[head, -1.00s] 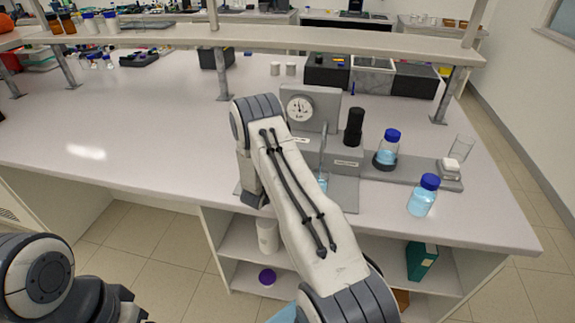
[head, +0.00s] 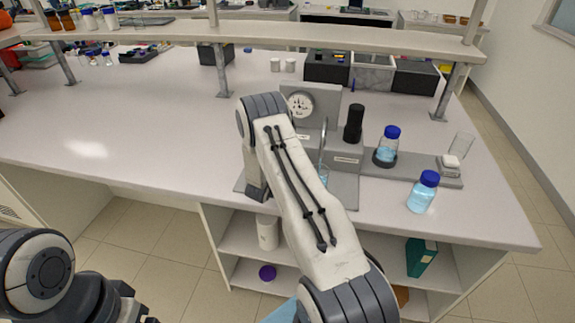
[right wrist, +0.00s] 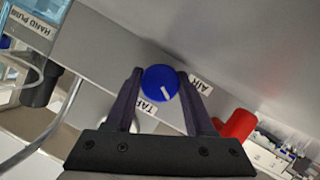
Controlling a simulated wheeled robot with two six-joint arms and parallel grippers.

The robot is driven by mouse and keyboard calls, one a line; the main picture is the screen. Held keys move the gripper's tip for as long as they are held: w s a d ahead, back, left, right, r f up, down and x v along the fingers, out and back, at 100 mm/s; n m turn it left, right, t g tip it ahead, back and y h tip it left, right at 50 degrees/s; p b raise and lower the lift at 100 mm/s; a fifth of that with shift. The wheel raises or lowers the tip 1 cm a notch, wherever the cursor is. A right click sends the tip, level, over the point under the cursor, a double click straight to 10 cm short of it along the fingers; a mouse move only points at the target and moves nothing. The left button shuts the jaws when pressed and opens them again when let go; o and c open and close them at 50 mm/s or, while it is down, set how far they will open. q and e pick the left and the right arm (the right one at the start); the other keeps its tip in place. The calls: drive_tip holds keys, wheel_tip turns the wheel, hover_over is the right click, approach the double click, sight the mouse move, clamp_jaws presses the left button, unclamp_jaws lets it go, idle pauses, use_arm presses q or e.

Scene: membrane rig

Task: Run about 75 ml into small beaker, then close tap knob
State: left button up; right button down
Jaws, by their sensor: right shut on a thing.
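In the right wrist view the blue tap knob (right wrist: 160,84) with a white mark sits on the grey panel by a TAP label. My right gripper (right wrist: 160,86) is shut on it, one finger at each side. In the head view my right arm hides this gripper and the knob. Light blue liquid (head: 323,172) shows beside my right arm, under a thin curved tube (head: 323,142); its vessel is mostly hidden, so I cannot read its level. My left gripper (head: 140,315) is at the bottom left edge, cut off, far from the rig.
A dial gauge (head: 301,104) is on the rig panel. A black hand pump (head: 354,122), a blue-capped bottle (head: 387,148) and another (head: 423,191) stand to its right. A clear glass (head: 461,146) stands farther right. A red knob (right wrist: 236,125) is near the AIR label.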

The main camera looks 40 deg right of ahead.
drive_tip(key=shift+f+m+t+y+b, duration=0.15)
drive_tip(key=shift+m+t+y+b, duration=0.25)
drive_tip(key=shift+m+b, duration=0.35)
drive_tip(key=m+t+y+b, duration=0.1)
drive_tip(key=m+b, duration=0.1)
drive_tip(key=b, duration=0.3)
drive_tip(key=m+t+y+b, duration=0.1)
drive_tip(key=m+t+b, duration=0.1)
drive_tip(key=b, duration=0.4)
drive_tip(key=shift+d+f+m, duration=0.1)
drive_tip(key=shift+m, duration=0.65)
drive_tip(key=shift+r+m+t+y+b, duration=0.2)
drive_tip(key=shift+m+t+y+b, duration=0.3)
drive_tip(key=shift+b, duration=0.65)
drive_tip(key=c, duration=0.5)
unclamp_jaws()
drive_tip(key=shift+s, duration=0.1)
